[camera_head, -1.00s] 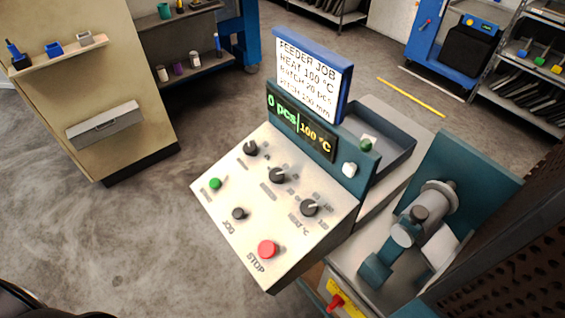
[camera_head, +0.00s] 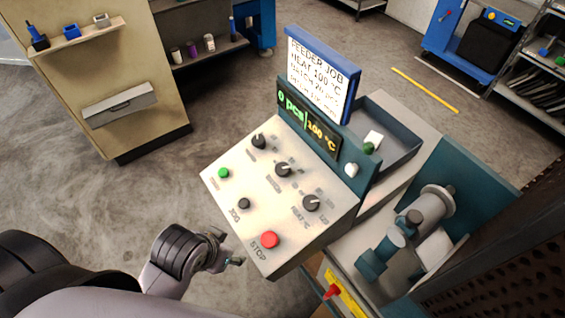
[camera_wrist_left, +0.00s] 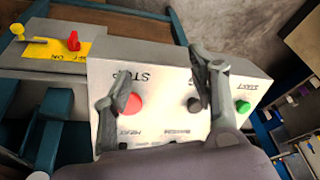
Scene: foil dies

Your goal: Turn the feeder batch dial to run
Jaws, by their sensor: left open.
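The feeder's sloped control panel (camera_head: 225,195) carries three black pointer dials: an upper one (camera_head: 259,141), a middle one (camera_head: 282,169) and a lower right one (camera_head: 311,203) labelled HEAT. The label under the middle dial is too blurred to read surely. The display (camera_head: 308,124) reads 0 pcs and 100 °C. My left gripper (camera_head: 228,252) is open and empty, off the panel's lower left edge near the red STOP button (camera_head: 270,239). In the left wrist view its spread fingers (camera_wrist_left: 165,88) frame the STOP button (camera_wrist_left: 131,104) and the jog knob (camera_wrist_left: 194,104). My right gripper is not in view.
A green button (camera_head: 223,173) and the black jog knob (camera_head: 244,203) sit on the panel's left side. A job sign (camera_head: 318,78) stands above the display. A grey tray (camera_head: 395,125) lies behind; a red switch on a yellow plate (camera_head: 344,295) is below right.

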